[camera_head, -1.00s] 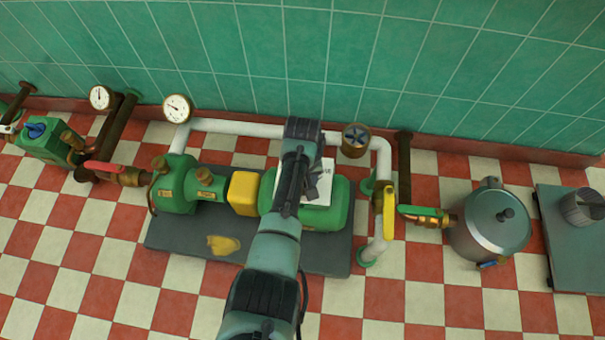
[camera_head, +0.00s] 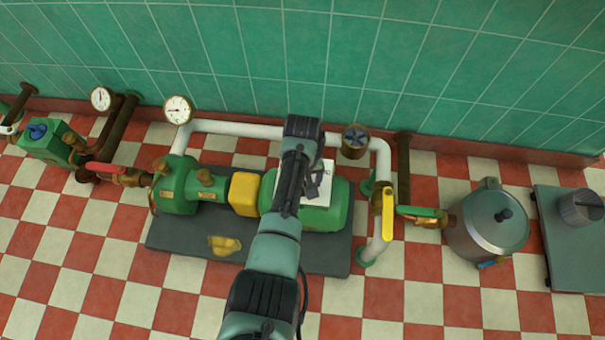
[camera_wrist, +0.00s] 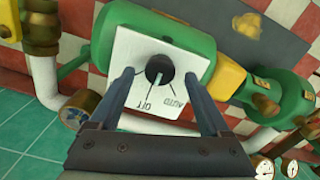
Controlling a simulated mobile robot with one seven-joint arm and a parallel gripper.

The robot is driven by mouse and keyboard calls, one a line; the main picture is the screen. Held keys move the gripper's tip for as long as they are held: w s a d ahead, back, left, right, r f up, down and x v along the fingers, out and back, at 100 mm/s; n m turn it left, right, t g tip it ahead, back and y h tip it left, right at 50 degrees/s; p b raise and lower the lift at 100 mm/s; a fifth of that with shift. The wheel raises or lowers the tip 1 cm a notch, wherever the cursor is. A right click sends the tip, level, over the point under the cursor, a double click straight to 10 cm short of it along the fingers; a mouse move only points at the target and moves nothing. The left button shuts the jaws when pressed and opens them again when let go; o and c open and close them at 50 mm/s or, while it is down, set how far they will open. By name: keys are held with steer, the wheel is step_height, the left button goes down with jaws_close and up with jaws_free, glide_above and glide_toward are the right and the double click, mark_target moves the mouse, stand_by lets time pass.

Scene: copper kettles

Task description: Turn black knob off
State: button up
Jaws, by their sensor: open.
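The black knob (camera_wrist: 160,70) is round and sits on a white square panel (camera_wrist: 132,50) printed with OFF and AUTO. A pale mark on the knob points down in the wrist view, toward the lettering. The panel is fixed to a green motor housing (camera_head: 335,209). My gripper (camera_wrist: 158,75) is open, with one finger on each side of the knob in the wrist view. I cannot tell whether the fingers are level with it or above it. In the head view my arm hides the knob, and part of the white panel (camera_head: 326,168) shows.
A yellow-handled valve (camera_head: 388,215) and white pipe stand right of the motor. A yellow coupling (camera_head: 244,194) and green pump (camera_head: 176,187) are left. A metal pot (camera_head: 488,226) stands far right.

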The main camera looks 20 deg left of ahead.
step_height(320, 180, up, 12)
steer(key=p, duration=0.6)
steer(key=shift+f, duration=0.2)
